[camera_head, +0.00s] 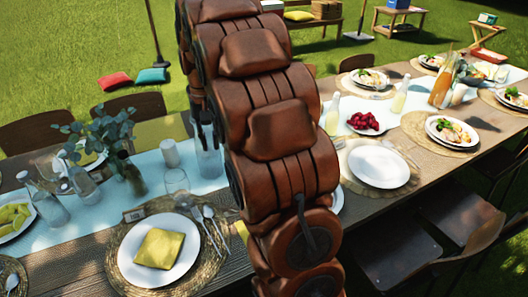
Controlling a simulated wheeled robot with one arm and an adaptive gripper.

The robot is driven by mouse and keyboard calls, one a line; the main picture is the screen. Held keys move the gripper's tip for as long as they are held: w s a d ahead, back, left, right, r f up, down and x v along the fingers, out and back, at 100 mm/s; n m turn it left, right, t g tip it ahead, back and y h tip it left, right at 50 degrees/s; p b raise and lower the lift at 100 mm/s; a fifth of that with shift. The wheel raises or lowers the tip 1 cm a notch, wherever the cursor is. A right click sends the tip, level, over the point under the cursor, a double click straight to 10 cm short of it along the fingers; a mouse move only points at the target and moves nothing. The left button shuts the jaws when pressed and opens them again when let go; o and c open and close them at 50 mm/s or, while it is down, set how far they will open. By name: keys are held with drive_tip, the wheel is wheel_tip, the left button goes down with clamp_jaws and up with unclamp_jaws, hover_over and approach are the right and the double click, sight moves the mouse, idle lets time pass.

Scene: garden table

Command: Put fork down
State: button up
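I cannot make out a fork for certain. Several pieces of silver cutlery (214,227) lie on the woven mat beside the white plate with a yellow napkin; their heads look like spoons. Another spoon-like piece (12,283) lies at the far left edge. My brown segmented arm runs down the middle of the view and covers part of the table. My gripper is not visible, so whether it holds a fork does not show.
The long wooden table (237,268) is crowded. The napkin plate (133,272), a bare white plate (378,166), a raspberry dish (366,123), an orange carafe (442,86) and glass bottles stand on it. Chairs (462,216) line its near right side.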

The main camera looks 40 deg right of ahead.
drive_tip(key=w+d+f+m+b, duration=0.1)
drive_tip(key=w+d+f, duration=0.3)
drive_tip(key=d, duration=0.4)
drive_tip(key=w+d+f+m+b, duration=0.2)
drive_tip(key=w+d+f, duration=0.25)
drive_tip(key=d, duration=0.35)
drive_tip(key=shift+w+d+f+m+t+y+b, duration=0.1)
drive_tip(key=shift+w+d+f+m+t+y, duration=0.2)
drive_tip(key=shift+d+f, duration=2.05)
drive_tip(key=shift+w+d+f+m+t+h+b, duration=0.15)
drive_tip(key=shift+d+f+m+t, duration=0.25)
drive_tip(key=shift+d+f, duration=1.95)
drive_tip(key=shift+w+d+f+m+t+y+b, duration=0.1)
drive_tip(key=shift+d+f+m+t+y, duration=0.25)
drive_tip(key=shift+d+f, duration=2)
drive_tip(key=f, duration=0.1)
drive_tip(key=a+f, duration=0.1)
drive_tip(key=f, duration=0.2)
drive_tip(key=shift+w+a+p, duration=0.15)
drive_tip(key=shift+a+p, duration=0.1)
drive_tip(key=shift+p, duration=0.05)
drive_tip(key=shift+c, duration=0.2)
clamp_jaws()
